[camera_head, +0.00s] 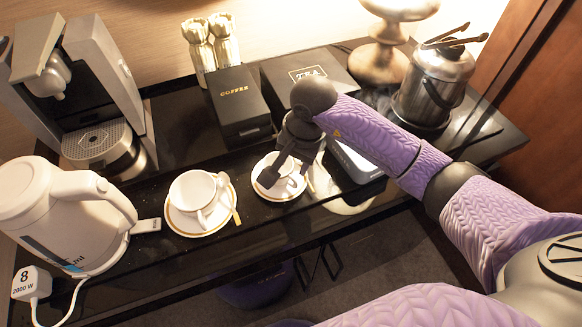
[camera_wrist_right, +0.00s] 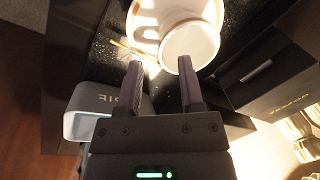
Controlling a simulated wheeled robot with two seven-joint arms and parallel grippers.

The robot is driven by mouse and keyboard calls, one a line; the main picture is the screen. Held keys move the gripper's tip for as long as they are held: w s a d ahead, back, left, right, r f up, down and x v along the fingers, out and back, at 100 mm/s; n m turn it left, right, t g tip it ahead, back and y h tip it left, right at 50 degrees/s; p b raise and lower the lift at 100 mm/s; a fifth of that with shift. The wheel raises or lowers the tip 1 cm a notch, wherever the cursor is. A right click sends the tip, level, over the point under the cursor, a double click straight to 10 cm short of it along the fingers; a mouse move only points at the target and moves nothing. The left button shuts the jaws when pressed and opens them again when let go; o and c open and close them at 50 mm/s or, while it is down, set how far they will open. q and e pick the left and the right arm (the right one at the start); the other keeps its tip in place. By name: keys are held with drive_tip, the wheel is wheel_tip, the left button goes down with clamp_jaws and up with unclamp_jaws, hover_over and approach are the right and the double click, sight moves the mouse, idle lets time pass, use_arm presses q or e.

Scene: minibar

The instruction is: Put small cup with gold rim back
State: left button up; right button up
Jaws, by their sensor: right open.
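My right gripper (camera_head: 284,168) is open, pointing down over a small white saucer (camera_head: 268,192) with a gold band in the head view. I cannot tell whether the fingers touch the cup. My left gripper is out of view.
A larger white cup (camera_head: 194,187) stands on a gold-rimmed saucer (camera_head: 172,222) to the left. A grey box (camera_head: 356,163) sits close to the right of my gripper. A black coffee box (camera_head: 238,104), tea box (camera_head: 300,70), white kettle (camera_head: 58,215) and steel ice bucket (camera_head: 433,85) surround the counter.

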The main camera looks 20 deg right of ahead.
wheel_tip(320, 180, up, 8)
drive_tip(key=s, duration=0.1)
drive_tip(key=shift+d+f+p, duration=0.15)
drive_tip(key=shift+d+p, duration=0.15)
drive_tip(key=shift+d, duration=0.1)
